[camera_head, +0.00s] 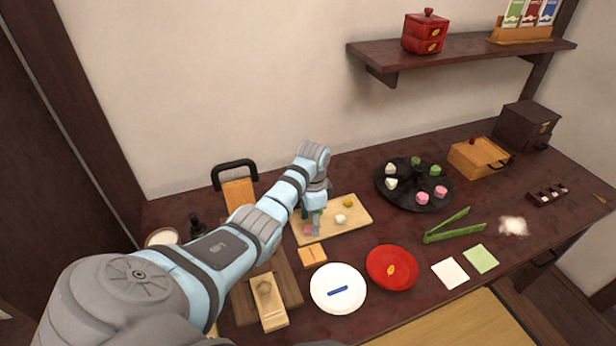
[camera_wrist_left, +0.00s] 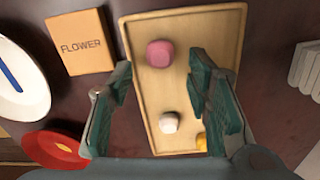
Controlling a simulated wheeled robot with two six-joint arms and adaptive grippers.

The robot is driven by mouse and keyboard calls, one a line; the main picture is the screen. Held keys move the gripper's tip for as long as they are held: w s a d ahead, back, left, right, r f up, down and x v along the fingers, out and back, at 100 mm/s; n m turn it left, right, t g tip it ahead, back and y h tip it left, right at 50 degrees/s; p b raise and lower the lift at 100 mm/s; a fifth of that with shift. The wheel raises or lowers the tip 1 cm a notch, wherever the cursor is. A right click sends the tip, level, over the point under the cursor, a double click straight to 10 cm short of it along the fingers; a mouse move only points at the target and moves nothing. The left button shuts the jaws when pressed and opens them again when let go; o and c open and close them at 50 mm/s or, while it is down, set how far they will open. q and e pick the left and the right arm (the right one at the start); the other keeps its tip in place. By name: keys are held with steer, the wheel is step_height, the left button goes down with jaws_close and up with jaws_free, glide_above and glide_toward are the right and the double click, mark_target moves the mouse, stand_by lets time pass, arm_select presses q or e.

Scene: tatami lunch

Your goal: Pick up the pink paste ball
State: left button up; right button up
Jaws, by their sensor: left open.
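The pink paste ball (camera_wrist_left: 160,53) lies near one end of a light wooden tray (camera_wrist_left: 205,22). In the head view the pink ball (camera_head: 308,230) shows at the tray's left end, close beside my left gripper (camera_head: 314,222). In the left wrist view my left gripper (camera_wrist_left: 158,85) is open and empty, its two green-grey fingers apart, with the pink ball ahead between their lines. A white ball (camera_wrist_left: 169,122) and a yellow ball (camera_wrist_left: 201,141) lie farther along the tray. In the head view they are the white ball (camera_head: 340,219) and the yellow ball (camera_head: 348,202). My right gripper is not in view.
An orange block marked FLOWER (camera_wrist_left: 80,43) lies beside the tray. A white plate (camera_head: 338,304) with a blue stick and a red dish (camera_head: 391,285) are in front. A dark round stand (camera_head: 410,203) with several sweets and green tongs (camera_head: 452,227) are to the right.

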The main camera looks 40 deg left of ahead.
arm_select(q)
steer(key=shift+f, duration=0.85)
steer(key=shift+r, duration=0.1)
steer(key=c, duration=0.9)
